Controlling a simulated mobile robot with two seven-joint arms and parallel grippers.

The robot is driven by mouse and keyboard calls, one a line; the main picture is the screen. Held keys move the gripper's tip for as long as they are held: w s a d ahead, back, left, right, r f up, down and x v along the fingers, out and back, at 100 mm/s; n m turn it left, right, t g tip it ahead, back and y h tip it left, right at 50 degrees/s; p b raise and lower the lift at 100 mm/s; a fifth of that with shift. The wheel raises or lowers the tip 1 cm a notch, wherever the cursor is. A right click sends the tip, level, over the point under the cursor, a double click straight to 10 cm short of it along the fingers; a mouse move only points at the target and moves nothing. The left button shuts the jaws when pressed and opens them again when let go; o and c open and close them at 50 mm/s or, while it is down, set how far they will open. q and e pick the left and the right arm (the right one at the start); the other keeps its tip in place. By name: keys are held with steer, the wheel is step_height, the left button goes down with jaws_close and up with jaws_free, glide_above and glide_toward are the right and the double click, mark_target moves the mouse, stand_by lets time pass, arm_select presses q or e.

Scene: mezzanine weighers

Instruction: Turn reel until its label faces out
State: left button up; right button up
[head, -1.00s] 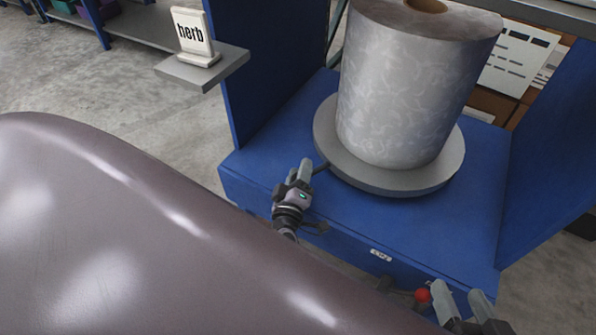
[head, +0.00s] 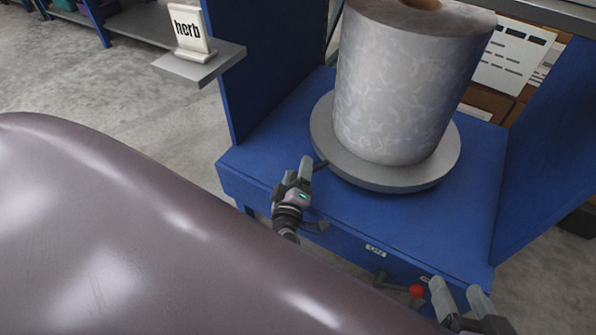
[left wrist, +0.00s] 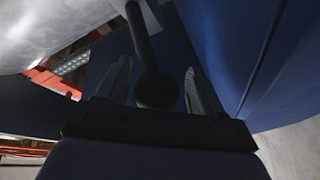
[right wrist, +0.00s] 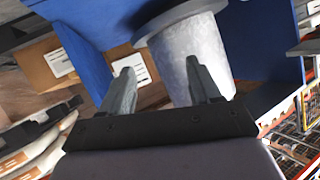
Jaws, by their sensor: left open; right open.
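The reel (head: 405,90) is a large grey, faintly patterned roll standing upright on a round grey turntable (head: 335,160). No label shows on the side facing the head camera. A short dark handle (head: 321,165) juts from the turntable's edge towards my left gripper (head: 304,168). In the left wrist view, the handle's round dark knob (left wrist: 156,90) sits between the open fingers, with no clear grip on it. My right gripper (head: 457,288) is open and empty by the bench's front edge, beside a red ball knob (head: 416,291). The reel also shows in the right wrist view (right wrist: 175,50).
The turntable stands on a blue bench (head: 300,200) between a left blue panel (head: 270,65) and a right one (head: 555,150). A "herb" sign (head: 190,30) stands on a grey side shelf (head: 200,65). A large glossy brownish surface (head: 150,230) fills the lower left.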

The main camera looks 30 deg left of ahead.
arm_select(q)
steer(key=shift+r, duration=0.15)
arm_select(e)
steer(key=shift+r, duration=0.1)
arm_select(q)
steer(key=shift+r+p, duration=0.3)
step_height(320, 180, up, 8)
steer(key=p, duration=0.5)
steer(key=shift+w+d, duration=0.1)
step_height(320, 180, up, 11)
steer(key=p, duration=0.6)
steer(key=shift+r, duration=0.15)
arm_select(e)
steer(key=s+d+g+h, duration=0.1)
steer(key=s+d+h, duration=0.2)
steer(key=d, duration=0.5)
steer(key=shift+s+f+g+h, duration=0.2)
steer(key=shift+s+g+h, duration=0.1)
steer(key=shift+s, duration=0.05)
